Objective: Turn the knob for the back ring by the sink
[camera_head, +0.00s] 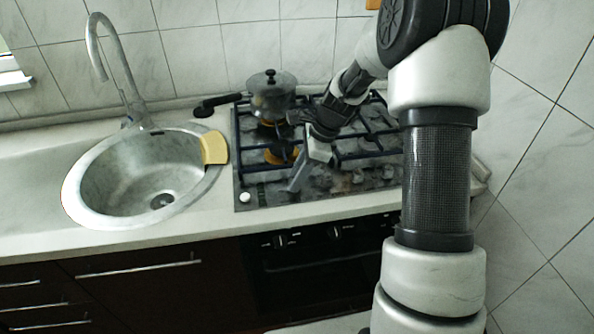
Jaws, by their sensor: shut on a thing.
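The gas hob (330,190) is set in the counter to the right of the sink. A glass-lidded pot (271,96) stands at its back left, the sink side, over the back ring. A small pale knob (245,197) shows at the hob's front left corner. My gripper (297,184) reaches down to the front strip of the hob, right of that pale knob. It is shut on what seems to be a hob knob, which the fingers hide. Which way that knob is turned cannot be seen.
Dark pan supports (365,140) cover the hob. A dark handle-like object (217,104) lies behind the sink. Oven knobs (281,240) are below the counter edge.

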